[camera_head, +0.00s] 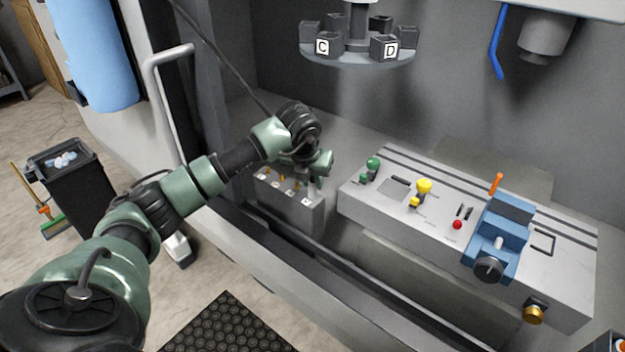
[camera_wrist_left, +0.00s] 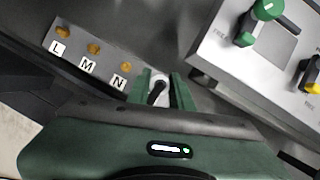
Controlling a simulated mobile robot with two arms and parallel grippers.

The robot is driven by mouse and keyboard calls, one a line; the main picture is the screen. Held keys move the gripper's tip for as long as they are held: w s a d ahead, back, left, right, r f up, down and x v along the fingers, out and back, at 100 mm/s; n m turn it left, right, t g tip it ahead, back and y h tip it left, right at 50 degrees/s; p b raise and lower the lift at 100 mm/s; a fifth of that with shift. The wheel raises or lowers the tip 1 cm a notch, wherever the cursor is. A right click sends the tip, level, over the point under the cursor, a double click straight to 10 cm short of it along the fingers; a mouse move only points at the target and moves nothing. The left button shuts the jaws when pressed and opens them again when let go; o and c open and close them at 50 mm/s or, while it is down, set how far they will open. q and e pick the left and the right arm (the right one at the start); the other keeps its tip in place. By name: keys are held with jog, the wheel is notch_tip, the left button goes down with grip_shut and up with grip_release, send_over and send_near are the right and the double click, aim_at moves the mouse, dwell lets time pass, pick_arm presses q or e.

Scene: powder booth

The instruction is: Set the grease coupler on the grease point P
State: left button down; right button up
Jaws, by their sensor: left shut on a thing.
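My left gripper (camera_head: 317,177) is over the right end of a grey block (camera_head: 283,206) with a row of brass grease points. In the left wrist view its green fingers (camera_wrist_left: 163,92) are shut on the grease coupler (camera_wrist_left: 158,90), a small dark and pale piece. The labels L (camera_wrist_left: 58,48), M (camera_wrist_left: 87,66) and N (camera_wrist_left: 119,83) show beside their brass points. Grease point P is not clearly seen; the gripper and coupler cover that end of the row. I cannot tell whether the coupler touches it. My right gripper is not in view.
Right of the block is a grey bench (camera_head: 370,198) with green and yellow valves, a red button (camera_head: 457,225) and a blue vise (camera_head: 497,238). A round carousel (camera_head: 357,56) with lettered blocks hangs above. The booth's front ledge (camera_head: 330,275) runs below.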

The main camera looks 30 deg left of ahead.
pick_arm(q)
jog(key=c, duration=1.2)
grip_release()
jog(key=shift+o, duration=0.2)
jog(key=shift+s+r, duration=0.15)
jog(key=shift+r, duration=0.35)
jog(key=b+v, duration=0.2)
jog(key=v, duration=0.4)
jog(key=shift+s+r, duration=0.2)
jog(key=shift+r, duration=0.15)
jog(key=shift+d, duration=0.1)
